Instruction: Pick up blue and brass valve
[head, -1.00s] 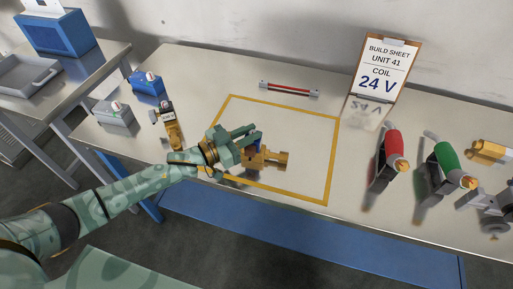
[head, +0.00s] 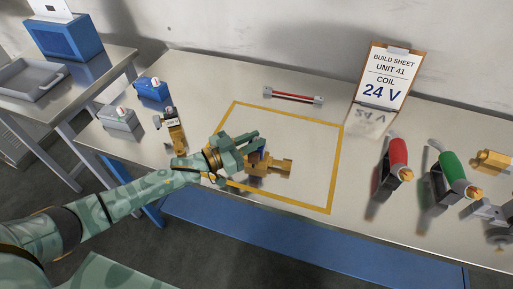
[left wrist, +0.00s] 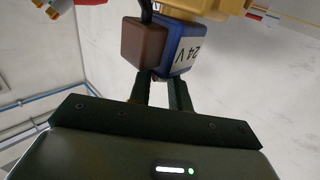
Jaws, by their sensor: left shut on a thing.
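The blue and brass valve (head: 270,168) is at the lower left part of the yellow-outlined square on the table. In the left wrist view its blue coil block (left wrist: 183,46), marked 24 V, shows beside a brown block (left wrist: 144,42), with brass above. My left gripper (head: 248,155) comes in from the left and is shut on the valve. In the left wrist view its fingers (left wrist: 160,92) meet the blue block's near end. Whether the valve touches the table is hard to tell. My right gripper is not in view.
A build sheet (head: 387,75) reading coil 24 V stands at the back. Red-handled (head: 398,152) and green-handled (head: 451,165) tools stand to the right. A red bar (head: 293,96) lies behind the square. Another brass valve (head: 175,135) and two small boxes are at left. The square's right half is clear.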

